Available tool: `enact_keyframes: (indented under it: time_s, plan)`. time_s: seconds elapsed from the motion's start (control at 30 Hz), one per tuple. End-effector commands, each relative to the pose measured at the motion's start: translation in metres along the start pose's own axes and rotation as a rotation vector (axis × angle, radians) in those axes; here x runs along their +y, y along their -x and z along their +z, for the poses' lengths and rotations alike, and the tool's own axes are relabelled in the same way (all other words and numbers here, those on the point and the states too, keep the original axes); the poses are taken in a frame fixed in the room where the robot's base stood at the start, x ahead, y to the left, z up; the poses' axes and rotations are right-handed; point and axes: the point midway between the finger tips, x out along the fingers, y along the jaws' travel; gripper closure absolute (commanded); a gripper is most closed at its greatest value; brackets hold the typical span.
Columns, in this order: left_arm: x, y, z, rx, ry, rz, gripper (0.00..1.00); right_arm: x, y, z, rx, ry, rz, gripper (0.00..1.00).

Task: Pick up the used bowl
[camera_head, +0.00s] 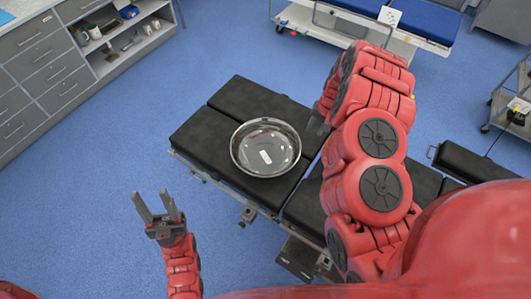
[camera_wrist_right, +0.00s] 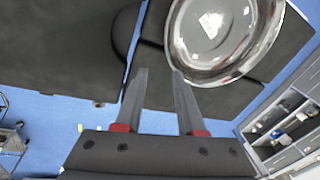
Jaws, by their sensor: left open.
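A round shiny metal bowl (camera_head: 265,148) with a small white rectangle inside sits on the black operating table (camera_head: 215,135). In the right wrist view the bowl (camera_wrist_right: 222,35) is at the upper right. My right gripper (camera_wrist_right: 159,72) is open there, with nothing between its fingers; its right fingertip is close to the bowl's near rim, and I cannot tell if they touch. In the head view my right gripper (camera_head: 318,122) is mostly hidden by my right arm, just right of the bowl. My left gripper (camera_head: 153,197) is open and empty over the floor, left of the table.
Grey drawers (camera_head: 38,55) and shelves with small items (camera_head: 100,30) stand at the upper left. A blue-topped trolley (camera_head: 420,20) is at the back, and another trolley (camera_head: 515,105) at the right edge. Blue floor lies clear left of the table.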

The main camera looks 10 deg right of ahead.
Motion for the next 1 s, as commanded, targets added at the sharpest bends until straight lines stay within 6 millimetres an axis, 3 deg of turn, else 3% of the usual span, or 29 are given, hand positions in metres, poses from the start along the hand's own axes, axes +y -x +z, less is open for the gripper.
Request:
enact_keyframes:
  time_s: [0.1,0.27,0.8,1.0]
  plan:
    - [0.0,0.001,0.0,0.0,0.0,0.0,0.5,-0.013,0.008,0.021,-0.067,-0.003,-0.032,0.61]
    - [0.001,0.013,0.002,0.0,0.0,0.0,0.5,-0.016,-0.001,0.029,-0.088,-0.004,-0.04,0.61]
    - [0.005,0.108,0.018,0.0,0.0,0.0,0.5,-0.017,-0.096,0.036,-0.085,-0.004,-0.037,0.61]
    - [0.006,0.117,0.02,0.0,0.0,0.0,0.5,-0.019,-0.114,0.038,-0.088,-0.004,-0.037,0.61]
